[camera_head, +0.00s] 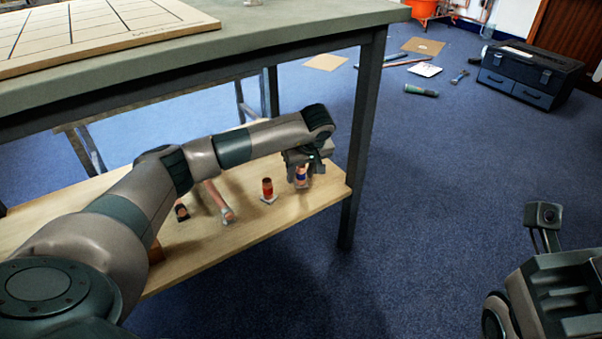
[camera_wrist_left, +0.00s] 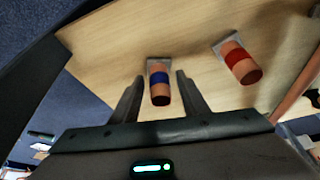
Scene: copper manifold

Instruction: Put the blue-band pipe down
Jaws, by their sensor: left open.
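The blue-band pipe (camera_wrist_left: 159,85) is a short copper piece with a blue band. It stands on a small pale square base on the wooden lower shelf (camera_head: 262,222), near the shelf's right end. In the head view the pipe (camera_head: 302,174) shows just under my left gripper (camera_head: 300,180). In the left wrist view the two fingers of the gripper (camera_wrist_left: 158,95) are apart, one on each side of the pipe, with visible gaps. My right gripper is not clearly in view.
A red-band pipe (camera_head: 267,188) stands on its own base to the left; it also shows in the wrist view (camera_wrist_left: 238,62). Other copper pipes (camera_head: 219,202) lie further left. The table leg (camera_head: 362,140) and tabletop (camera_head: 240,35) bound the shelf. A toolbox (camera_head: 528,75) stands on the floor.

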